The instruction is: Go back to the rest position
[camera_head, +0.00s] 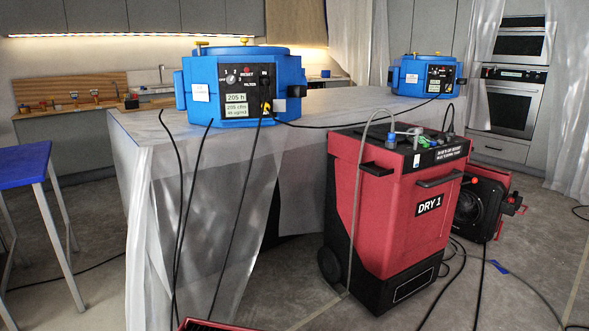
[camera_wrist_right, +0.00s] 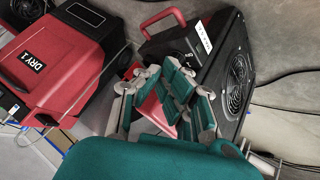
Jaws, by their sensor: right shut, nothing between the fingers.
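My right gripper (camera_wrist_right: 162,80) shows in the right wrist view, with teal finger pads and grey joints. It is shut with nothing between its fingers. Behind the fingers is a black machine (camera_wrist_right: 205,50) with a red handle and a round grille; I cannot tell whether the gripper touches it. The red dryer marked DRY 1 (camera_wrist_right: 62,70) lies to the left of the gripper in that view. Neither gripper appears in the head view.
In the head view, the red dryer (camera_head: 385,200) stands before a sheet-draped counter (camera_head: 330,105). Two blue units (camera_head: 205,75) sit on the counter. A red and black fan (camera_head: 480,205) is behind the dryer. A blue stool (camera_head: 20,165) stands left. Cables (camera_head: 470,285) cross the floor.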

